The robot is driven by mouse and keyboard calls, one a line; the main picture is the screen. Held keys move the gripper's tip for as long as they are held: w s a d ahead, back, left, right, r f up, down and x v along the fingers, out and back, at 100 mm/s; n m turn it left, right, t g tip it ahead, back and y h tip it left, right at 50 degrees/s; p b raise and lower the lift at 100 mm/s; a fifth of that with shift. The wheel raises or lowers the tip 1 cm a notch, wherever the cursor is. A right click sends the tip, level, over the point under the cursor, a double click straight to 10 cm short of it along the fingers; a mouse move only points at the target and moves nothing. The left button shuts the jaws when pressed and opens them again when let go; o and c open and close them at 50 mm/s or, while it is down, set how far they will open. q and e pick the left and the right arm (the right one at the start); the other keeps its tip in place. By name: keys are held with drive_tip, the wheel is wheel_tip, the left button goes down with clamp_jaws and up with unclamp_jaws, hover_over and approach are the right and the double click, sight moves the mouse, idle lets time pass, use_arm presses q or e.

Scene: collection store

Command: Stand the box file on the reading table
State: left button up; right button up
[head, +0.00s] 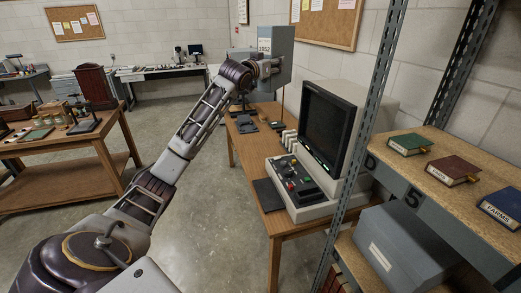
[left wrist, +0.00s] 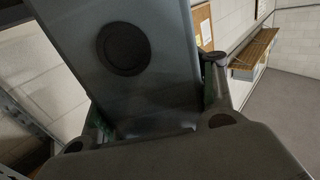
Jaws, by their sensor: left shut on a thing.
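The box file (head: 280,42) is a grey upright box with a white label reading 1952, in the upper middle of the head view. My left gripper (head: 270,67) is shut on it and holds it above the far end of a wooden table (head: 271,222), which I take as the reading table. Whether the file's base touches anything is hard to tell. In the left wrist view the box file (left wrist: 165,88) fills the space between the fingers, its dark round finger hole facing the camera. My right gripper is not in view.
A large microfilm-type reader (head: 325,125) with a control panel takes up the table's near part. Small dark items (head: 243,124) lie on its far part. A metal shelf (head: 425,190) with books and a grey box (head: 400,250) stands at right. Another wooden table (head: 65,150) stands left.

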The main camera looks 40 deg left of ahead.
use_arm(q)
drive_tip(key=s+d+f+m+h, duration=0.1)
drive_tip(key=s+d+f, duration=0.15)
drive_tip(key=f, duration=0.65)
drive_tip(key=s+d+f+m+h, duration=0.1)
drive_tip(key=d+f+h, duration=0.15)
drive_tip(key=f, duration=0.65)
drive_tip(key=s+d+f+m+h, duration=0.1)
drive_tip(key=s+d+f, duration=0.15)
drive_tip(key=f, duration=0.65)
drive_tip(key=s+d+f+m+g+h, duration=0.1)
drive_tip(key=s+d+f+m+h, duration=0.15)
drive_tip(key=s+d+f, duration=0.55)
drive_tip(key=s+d+f+m+h, duration=0.1)
drive_tip(key=s+d+f+h, duration=0.25)
drive_tip(key=s+f, duration=0.75)
drive_tip(key=d+f+n+t+y, duration=0.1)
drive_tip(key=d+f+n+y, duration=0.2)
drive_tip(key=d+y, duration=0.3)
drive_tip(key=shift+d+n+y, duration=0.35)
drive_tip(key=shift+d+n, duration=0.3)
